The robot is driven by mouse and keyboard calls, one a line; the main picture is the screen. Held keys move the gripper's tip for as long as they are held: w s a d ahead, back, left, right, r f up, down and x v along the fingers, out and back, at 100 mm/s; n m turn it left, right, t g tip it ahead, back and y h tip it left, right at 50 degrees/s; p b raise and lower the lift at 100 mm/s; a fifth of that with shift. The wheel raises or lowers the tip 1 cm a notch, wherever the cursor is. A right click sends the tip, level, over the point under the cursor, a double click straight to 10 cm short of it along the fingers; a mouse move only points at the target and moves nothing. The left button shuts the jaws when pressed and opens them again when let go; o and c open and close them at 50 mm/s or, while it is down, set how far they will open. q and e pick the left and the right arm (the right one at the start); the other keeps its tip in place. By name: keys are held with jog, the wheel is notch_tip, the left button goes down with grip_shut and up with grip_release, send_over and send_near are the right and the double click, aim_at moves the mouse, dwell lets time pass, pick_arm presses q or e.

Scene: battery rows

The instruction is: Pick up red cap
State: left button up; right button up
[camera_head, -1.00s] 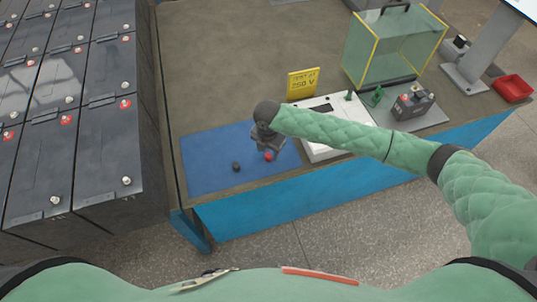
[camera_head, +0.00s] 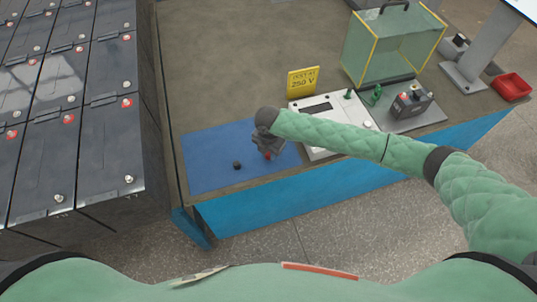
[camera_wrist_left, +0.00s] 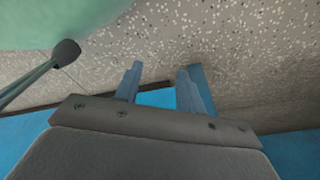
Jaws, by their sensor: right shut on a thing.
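The red cap (camera_head: 267,156) is on the right part of the blue mat (camera_head: 210,165) in the head view, mostly covered by my right gripper (camera_head: 268,151). The right gripper points down over the mat and is shut on the red cap. A black cap (camera_head: 237,165) lies on the mat to the left of it. My left gripper (camera_wrist_left: 158,78) shows only in the left wrist view, its two fingers apart with nothing between them. Its arm is not seen in the head view.
A white device (camera_head: 325,110) and a yellow sign reading 250 V (camera_head: 303,81) stand right of the mat. A grey tray (camera_head: 425,120) holds a small battery (camera_head: 411,104). A glass box (camera_head: 390,50) and a red bin (camera_head: 512,87) are farther right. Battery rows (camera_head: 80,120) fill the left.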

pick_arm(q)
jog(key=shift+f, duration=0.1)
pick_arm(e)
jog(key=shift+r, duration=0.1)
jog(key=shift+r, duration=0.15)
jog(key=r+b, duration=0.2)
jog(key=d+r+b, duration=0.1)
jog(key=shift+w+r, duration=0.25)
jog(key=shift+r, duration=0.15)
pick_arm(q)
jog(key=w+d+r+b, duration=0.2)
jog(key=r, duration=0.4)
jog(key=w+d+r+g+b, duration=0.1)
jog(key=w+d+r, duration=0.2)
jog(key=r, duration=0.4)
jog(key=shift+w+r+h+b, duration=0.2)
jog(key=shift+h+b, duration=0.1)
jog(key=shift+b, duration=0.1)
pick_arm(e)
jog(key=w+d+r, duration=0.3)
jog(key=d+r, duration=0.3)
jog(key=d, duration=0.4)
jog(key=shift+w+r, duration=0.4)
